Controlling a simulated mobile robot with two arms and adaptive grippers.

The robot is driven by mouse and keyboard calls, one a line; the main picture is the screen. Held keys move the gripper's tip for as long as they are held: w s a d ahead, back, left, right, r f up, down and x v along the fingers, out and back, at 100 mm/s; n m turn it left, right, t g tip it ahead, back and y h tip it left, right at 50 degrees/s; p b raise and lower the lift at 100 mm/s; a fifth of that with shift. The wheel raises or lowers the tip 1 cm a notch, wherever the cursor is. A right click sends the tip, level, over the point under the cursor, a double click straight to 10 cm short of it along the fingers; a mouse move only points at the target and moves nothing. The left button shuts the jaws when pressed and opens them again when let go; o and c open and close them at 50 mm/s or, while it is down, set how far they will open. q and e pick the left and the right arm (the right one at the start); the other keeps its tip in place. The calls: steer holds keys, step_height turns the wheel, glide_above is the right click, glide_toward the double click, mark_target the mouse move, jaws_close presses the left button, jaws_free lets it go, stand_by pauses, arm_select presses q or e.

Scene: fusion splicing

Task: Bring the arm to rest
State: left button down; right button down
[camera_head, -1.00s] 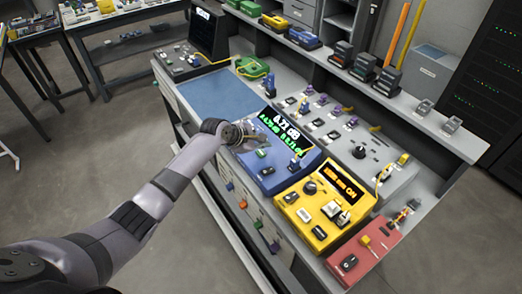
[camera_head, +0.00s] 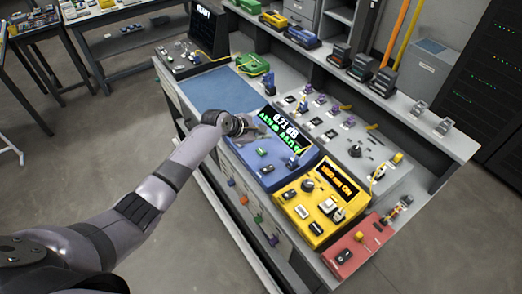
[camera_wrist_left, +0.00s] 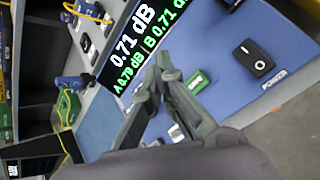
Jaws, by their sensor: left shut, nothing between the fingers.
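My left arm reaches in from the left in the head view. My left gripper (camera_head: 262,128) is shut and empty, over the near-left part of the blue meter (camera_head: 267,173). In the left wrist view the gripper's fingertips (camera_wrist_left: 160,72) come together in front of the meter's display (camera_wrist_left: 130,48), which reads 0.71 dB. The fingers hide part of the meter's face. My right gripper is not in view.
The yellow unit (camera_head: 312,220) and red unit (camera_head: 350,253) stand to the right of the meter on the grey bench. A blue mat (camera_head: 218,92) lies clear behind the gripper. A black screen unit (camera_head: 208,30) stands beyond it. Open floor (camera_head: 95,150) lies left of the bench.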

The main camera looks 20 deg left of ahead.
arm_select(q)
steer(key=s+d+f+m, duration=0.1)
steer(key=s, duration=0.2)
steer(key=s+d+f+m+g, duration=0.1)
steer(key=s+m, duration=0.1)
steer(key=s+d+f+m, duration=0.1)
steer(key=s+f+m, duration=0.1)
steer(key=s, duration=0.1)
steer(key=shift+s+d+f, duration=0.1)
steer(key=shift+s+d, duration=0.25)
steer(key=shift+d, duration=0.05)
steer(key=s+m+g+y, duration=0.2)
steer(key=s+m, duration=1)
steer(key=s, duration=0.9)
steer(key=s+a+r+m+g+y, duration=0.1)
steer(key=s+a+r+m, duration=0.15)
steer(key=s, duration=0.35)
steer(key=s+a+r+m+y, duration=0.2)
steer(key=s+a+m, duration=0.1)
steer(key=s, duration=0.3)
step_height(320, 180, down, 28)
steer(key=f+g+b, duration=0.1)
steer(key=b, duration=0.3)
steer(key=s+a+f+g+b, duration=0.1)
steer(key=s+a+f+b, duration=0.1)
steer(key=s+f, duration=1.6)
step_height(320, 180, down, 3)
steer(key=shift+a+r+g+b, duration=0.15)
steer(key=shift+a+g+b, duration=0.1)
steer(key=shift+g+b, duration=0.2)
